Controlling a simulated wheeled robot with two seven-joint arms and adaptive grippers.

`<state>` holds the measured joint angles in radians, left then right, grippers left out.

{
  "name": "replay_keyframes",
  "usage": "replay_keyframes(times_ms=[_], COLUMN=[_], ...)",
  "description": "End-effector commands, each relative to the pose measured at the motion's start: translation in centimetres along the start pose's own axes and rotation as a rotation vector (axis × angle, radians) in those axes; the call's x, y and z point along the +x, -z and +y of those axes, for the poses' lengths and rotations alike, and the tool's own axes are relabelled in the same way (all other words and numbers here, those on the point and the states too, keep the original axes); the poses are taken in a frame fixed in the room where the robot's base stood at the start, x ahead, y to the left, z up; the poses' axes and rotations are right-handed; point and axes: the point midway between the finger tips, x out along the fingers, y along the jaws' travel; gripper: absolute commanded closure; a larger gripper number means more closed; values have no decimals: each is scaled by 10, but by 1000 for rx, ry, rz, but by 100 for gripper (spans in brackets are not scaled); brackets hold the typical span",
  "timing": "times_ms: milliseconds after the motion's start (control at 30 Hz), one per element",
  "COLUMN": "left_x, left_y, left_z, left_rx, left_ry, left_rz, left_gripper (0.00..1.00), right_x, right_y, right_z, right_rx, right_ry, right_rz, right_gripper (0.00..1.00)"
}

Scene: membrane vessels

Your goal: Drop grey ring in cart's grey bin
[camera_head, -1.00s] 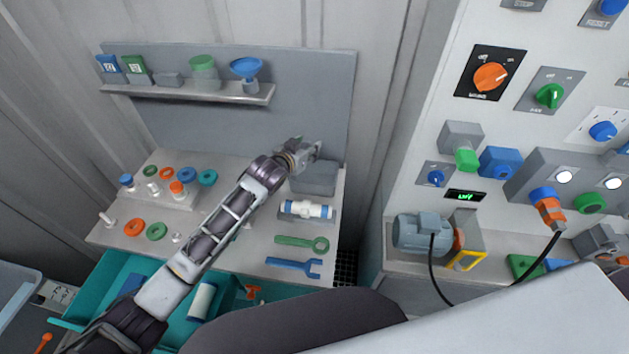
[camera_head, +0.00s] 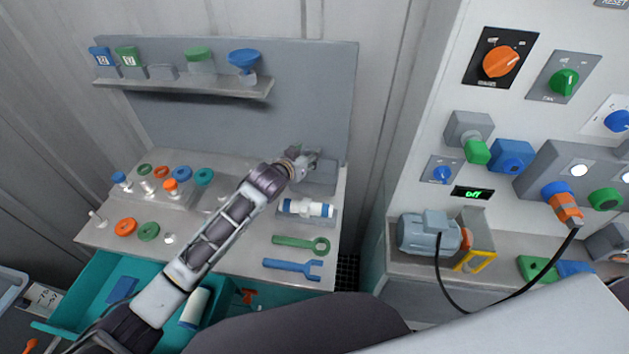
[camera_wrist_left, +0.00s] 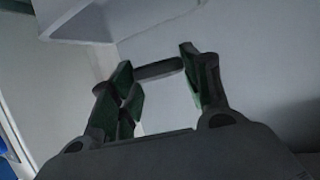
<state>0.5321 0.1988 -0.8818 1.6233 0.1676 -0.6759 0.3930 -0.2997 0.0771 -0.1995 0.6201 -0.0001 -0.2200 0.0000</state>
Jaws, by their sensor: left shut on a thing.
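My left gripper (camera_head: 304,162) is at the back right of the cart top, over or just in front of the grey bin (camera_head: 320,186). The bin's interior is hidden by the gripper and the viewing angle. In the left wrist view, the fingers (camera_wrist_left: 160,72) are apart with a dark grey, thin piece between them. It looks like the grey ring (camera_wrist_left: 158,70) seen edge-on. The ring cannot be made out in the head view. My right gripper is not in view.
A white and blue cartridge (camera_head: 306,208), a green wrench (camera_head: 300,244) and a blue wrench (camera_head: 293,268) lie in front of the bin. A shelf (camera_head: 185,86) with several containers hangs behind. Coloured rings and caps are at left. A teal drawer (camera_head: 75,312) stands open.

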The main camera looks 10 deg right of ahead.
Motion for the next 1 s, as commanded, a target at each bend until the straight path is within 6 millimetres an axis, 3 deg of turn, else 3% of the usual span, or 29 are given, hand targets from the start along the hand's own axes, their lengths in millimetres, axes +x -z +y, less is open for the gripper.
replay_keyframes(times_ms=[500,533,700,1000], left_x=[1,1,1,1], left_y=[-3,-4,-4,-4], left_z=[0,0,0,0], left_rx=[0,0,0,0], left_ry=[0,0,0,0], left_rz=[0,0,0,0], left_gripper=[65,49,28,28], right_x=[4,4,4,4], right_y=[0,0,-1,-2], right_z=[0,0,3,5], right_rx=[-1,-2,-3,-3], right_ry=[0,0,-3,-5], right_rz=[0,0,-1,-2], right_gripper=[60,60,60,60])
